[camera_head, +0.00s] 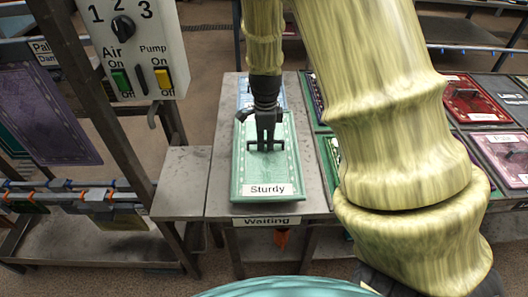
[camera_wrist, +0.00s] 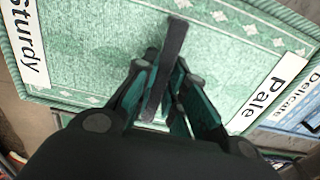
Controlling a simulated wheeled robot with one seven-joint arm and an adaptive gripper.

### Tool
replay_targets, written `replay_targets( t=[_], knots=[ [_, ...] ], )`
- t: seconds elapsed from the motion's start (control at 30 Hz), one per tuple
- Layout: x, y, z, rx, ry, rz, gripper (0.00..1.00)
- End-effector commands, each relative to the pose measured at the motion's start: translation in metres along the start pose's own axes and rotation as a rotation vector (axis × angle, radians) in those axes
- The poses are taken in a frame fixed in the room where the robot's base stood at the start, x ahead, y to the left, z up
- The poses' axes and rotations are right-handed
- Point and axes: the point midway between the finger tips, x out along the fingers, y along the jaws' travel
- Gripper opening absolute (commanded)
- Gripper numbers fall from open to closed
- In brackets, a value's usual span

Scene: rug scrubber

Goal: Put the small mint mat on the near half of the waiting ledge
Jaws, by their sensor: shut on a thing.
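The small mint mat (camera_head: 248,168) is over the near half of the waiting ledge (camera_head: 221,150), its "Sturdy" label facing the near edge. I cannot tell whether it rests on the ledge or hangs just above it. My gripper (camera_head: 266,143) points down and is shut on the dark handle in the mat's middle. In the wrist view the gripper (camera_wrist: 165,98) grips the bar above the mint mat (camera_wrist: 95,62), whose labels read "Sturdy" and "Pale". The ledge carries a "Waiting" label (camera_head: 266,221) on its front.
A light blue mat (camera_head: 246,92) lies on the ledge's far half, partly hidden behind my arm; its "Delicate" label shows in the wrist view (camera_wrist: 295,103). A control box (camera_head: 135,45) stands at upper left. Racks with green, red (camera_head: 466,100) and pink (camera_head: 503,155) mats are at right.

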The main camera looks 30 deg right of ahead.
Motion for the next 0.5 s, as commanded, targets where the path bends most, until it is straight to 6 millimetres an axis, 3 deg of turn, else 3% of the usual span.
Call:
replay_targets(
  t=[0.27, 0.5],
  knots=[
    [0.015, 0.000, 0.002, -0.004, 0.000, 0.001, 0.00],
    [0.043, 0.001, 0.003, -0.006, 0.000, 0.002, 0.00]
  ],
)
